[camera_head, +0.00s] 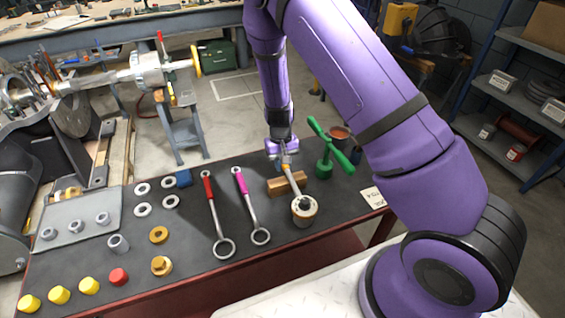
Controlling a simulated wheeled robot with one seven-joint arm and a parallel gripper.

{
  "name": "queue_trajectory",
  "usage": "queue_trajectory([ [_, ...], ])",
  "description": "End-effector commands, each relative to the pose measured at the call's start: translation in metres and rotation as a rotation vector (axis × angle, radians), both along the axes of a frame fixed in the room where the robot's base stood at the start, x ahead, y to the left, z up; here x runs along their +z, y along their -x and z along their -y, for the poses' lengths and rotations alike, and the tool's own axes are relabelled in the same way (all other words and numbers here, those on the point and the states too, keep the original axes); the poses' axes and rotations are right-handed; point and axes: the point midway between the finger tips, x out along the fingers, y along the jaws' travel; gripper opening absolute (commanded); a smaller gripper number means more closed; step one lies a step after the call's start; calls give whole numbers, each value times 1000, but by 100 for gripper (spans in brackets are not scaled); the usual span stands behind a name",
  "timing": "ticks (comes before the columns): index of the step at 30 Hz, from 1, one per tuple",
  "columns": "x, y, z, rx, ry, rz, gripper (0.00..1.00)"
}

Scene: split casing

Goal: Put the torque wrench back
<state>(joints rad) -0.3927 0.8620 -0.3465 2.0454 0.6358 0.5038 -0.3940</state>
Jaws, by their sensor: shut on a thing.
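My gripper (284,153) is at the back of the dark bench mat, shut on a wrench (293,183) with a yellow-orange part near the jaws and a grey shaft. The shaft slants down towards the front, over a wooden block (274,187). The jaws hide the top of the handle. A red-handled ring wrench (214,212) and a magenta-handled ring wrench (249,204) lie side by side on the mat, left of the held one.
A green cross-handled tool (325,160) stands right of the gripper, by a brown pot (339,135). Washers, nuts and yellow and red caps (118,277) cover the left of the mat (190,240). A white card (373,197) lies at right. The mat's front middle is clear.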

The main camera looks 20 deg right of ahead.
Motion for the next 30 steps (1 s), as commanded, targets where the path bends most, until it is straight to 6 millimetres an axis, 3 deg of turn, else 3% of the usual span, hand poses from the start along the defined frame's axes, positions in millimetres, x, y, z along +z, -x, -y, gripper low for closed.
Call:
queue_trajectory([
  [24, -5, 0, 0, 0, 0, -1, 0],
  [25, -5, 0, 0, 0, 0, -1, 26],
  [28, -5, 0, 0, 0, 0, -1, 49],
  [30, -5, 0, 0, 0, 0, -1, 51],
])
